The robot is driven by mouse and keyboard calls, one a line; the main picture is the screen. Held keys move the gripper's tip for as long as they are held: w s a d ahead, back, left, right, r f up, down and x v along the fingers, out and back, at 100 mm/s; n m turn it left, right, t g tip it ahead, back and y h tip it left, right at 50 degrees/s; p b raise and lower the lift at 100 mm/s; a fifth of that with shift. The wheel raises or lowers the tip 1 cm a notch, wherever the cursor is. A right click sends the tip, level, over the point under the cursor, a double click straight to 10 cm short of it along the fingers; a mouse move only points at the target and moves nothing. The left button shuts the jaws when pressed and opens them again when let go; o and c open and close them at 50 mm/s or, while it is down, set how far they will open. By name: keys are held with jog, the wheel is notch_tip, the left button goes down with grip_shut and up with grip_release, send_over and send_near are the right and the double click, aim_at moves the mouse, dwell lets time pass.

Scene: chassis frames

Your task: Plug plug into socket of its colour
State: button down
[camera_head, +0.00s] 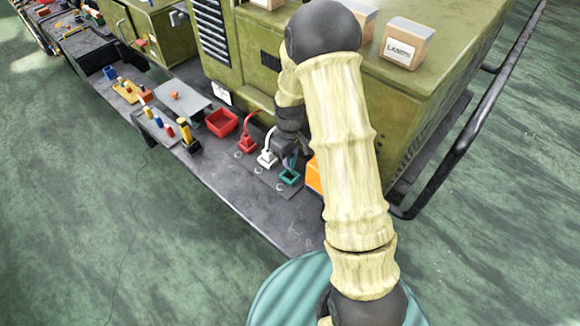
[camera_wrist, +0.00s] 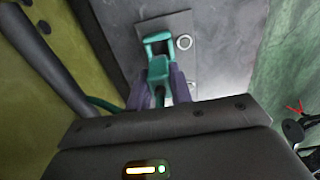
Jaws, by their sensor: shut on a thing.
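My gripper (camera_wrist: 157,88) is shut on a teal plug (camera_wrist: 158,68), which sits between its two purple fingers in the wrist view. A teal cable (camera_wrist: 100,103) runs off to the left. The teal socket (camera_wrist: 147,41) lies just beyond the plug, and its dark opening shows. The plug's tip is close to the socket's near edge; I cannot tell if they touch. In the head view my gripper (camera_head: 287,150) is just above the teal socket (camera_head: 290,179), and the plug is mostly hidden. A white socket with a white cable (camera_head: 267,158) and a red one with a red cable (camera_head: 246,143) stand to its left.
A red bin (camera_head: 222,122), a grey tray (camera_head: 183,99) and small coloured parts lie further left on the dark bench (camera_head: 235,190). An orange block (camera_head: 314,177) is right of the teal socket. The green cabinet (camera_head: 250,70) rises behind.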

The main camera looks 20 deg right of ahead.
aim_at(290, 169)
jog(key=shift+f, duration=1.1)
jog(key=shift+f, duration=0.1)
jog(key=shift+f+p, duration=0.3)
jog(key=shift+f, duration=1.45)
jog(key=shift+f, duration=0.2)
jog(key=c, duration=1.3)
grip_release()
jog(key=shift+o, duration=0.2)
jog(key=shift+r, duration=0.1)
